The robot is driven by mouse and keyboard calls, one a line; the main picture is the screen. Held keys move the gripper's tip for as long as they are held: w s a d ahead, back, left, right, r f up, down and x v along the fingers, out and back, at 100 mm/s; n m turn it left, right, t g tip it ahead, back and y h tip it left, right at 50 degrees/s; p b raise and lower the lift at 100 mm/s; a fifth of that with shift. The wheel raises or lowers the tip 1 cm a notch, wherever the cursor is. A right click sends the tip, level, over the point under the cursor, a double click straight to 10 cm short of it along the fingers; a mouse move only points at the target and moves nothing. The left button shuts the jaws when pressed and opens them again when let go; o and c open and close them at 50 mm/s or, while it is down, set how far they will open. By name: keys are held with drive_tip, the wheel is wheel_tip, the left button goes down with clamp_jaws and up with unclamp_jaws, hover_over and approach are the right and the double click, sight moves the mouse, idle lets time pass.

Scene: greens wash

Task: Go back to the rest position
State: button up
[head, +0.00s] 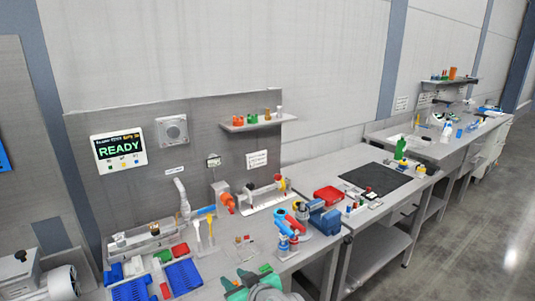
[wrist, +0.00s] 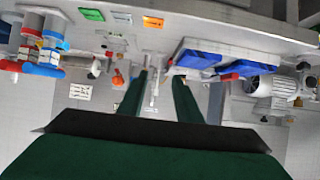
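My gripper (head: 254,276) shows as green parts at the bottom edge of the head view, over the front of the near bench (head: 215,266). In the wrist view my gripper (wrist: 161,78) has two dark green fingers standing apart with a clear gap. I see nothing held between them; only bench and wall items show beyond. Most of my arm is out of the head view.
Blue trays (head: 185,276) lie left of my gripper. Blue and red cylinders (head: 285,243) and a blue vise (head: 325,221) stand to its right. A READY screen (head: 119,149) hangs behind. Open floor (head: 470,230) lies at far right.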

drive_tip(key=s+d+f+m+t+h, duration=0.2)
drive_tip(key=s+f+m, duration=0.1)
drive_tip(key=s+f, duration=0.6)
drive_tip(key=s+d+f+m+t+h, duration=0.1)
drive_tip(key=s+d+f+m+h, duration=0.15)
drive_tip(key=s+f, duration=0.65)
drive_tip(key=s+d+r+t+h, duration=0.1)
drive_tip(key=s+d, duration=0.1)
drive_tip(key=s, duration=1.1)
drive_tip(key=s+d+r+m+t+h, duration=0.1)
drive_tip(key=s+d+r, duration=0.1)
drive_tip(key=s, duration=1.1)
drive_tip(key=shift+d, duration=0.25)
